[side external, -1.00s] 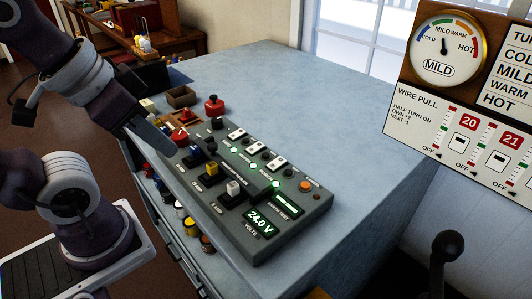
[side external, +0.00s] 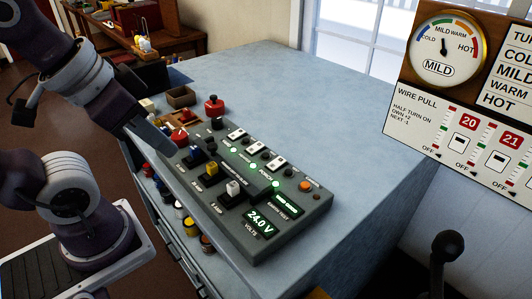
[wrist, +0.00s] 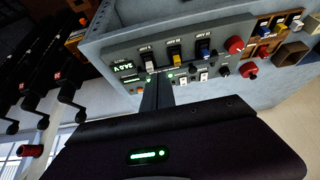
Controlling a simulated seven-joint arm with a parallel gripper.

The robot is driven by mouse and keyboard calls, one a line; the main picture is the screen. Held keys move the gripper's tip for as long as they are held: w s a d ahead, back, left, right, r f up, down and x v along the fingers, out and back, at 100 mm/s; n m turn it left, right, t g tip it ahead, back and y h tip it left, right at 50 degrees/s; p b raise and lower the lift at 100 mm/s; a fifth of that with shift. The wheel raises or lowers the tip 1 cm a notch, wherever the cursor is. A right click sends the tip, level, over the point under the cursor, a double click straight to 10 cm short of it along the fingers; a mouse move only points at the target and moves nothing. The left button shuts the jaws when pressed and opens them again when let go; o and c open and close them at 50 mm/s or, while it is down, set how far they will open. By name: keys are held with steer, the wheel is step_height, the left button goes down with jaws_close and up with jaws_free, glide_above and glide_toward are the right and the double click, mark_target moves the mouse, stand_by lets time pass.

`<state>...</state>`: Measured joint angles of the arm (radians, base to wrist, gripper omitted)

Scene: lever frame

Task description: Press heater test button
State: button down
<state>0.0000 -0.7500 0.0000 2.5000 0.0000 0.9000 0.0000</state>
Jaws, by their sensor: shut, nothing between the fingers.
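The grey control panel (side external: 225,218) lies on the blue bench. An orange round button (side external: 305,186) sits at its right end, near a lit green window (side external: 286,204). The small lettering there is too blurred to read surely, so I cannot confirm which button is the heater test. In the wrist view a small orange spot (wrist: 140,90) shows near the panel's 24.0 V display. My gripper (side external: 168,151) is shut and empty, at the panel's left end, far from the orange button. In the wrist view my narrow shut fingers (wrist: 157,97) overlap the panel's edge.
White, yellow and blue levers (side external: 233,188) rise along the panel's front. A red button (side external: 213,106) and small boxes (side external: 181,96) stand behind its left end. A gauge board (side external: 465,100) hangs at the right. The bench right of the panel is clear (side external: 350,130).

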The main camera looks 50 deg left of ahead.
stand_by(0.9)
steer(key=w+a+r+m+t+y, duration=0.1)
steer(key=w+a+r+t+y, duration=0.25)
steer(key=w+a, duration=0.55)
steer(key=m+h, duration=0.7)
steer(key=m, duration=0.6)
glide_above(266, 155)
step_height(266, 155, down, 6)
steer(key=shift+s+a+f+g, duration=0.15)
steer(key=shift+s+a+g, duration=0.2)
steer(key=shift+s, duration=0.1)
steer(key=shift+f, duration=4.4)
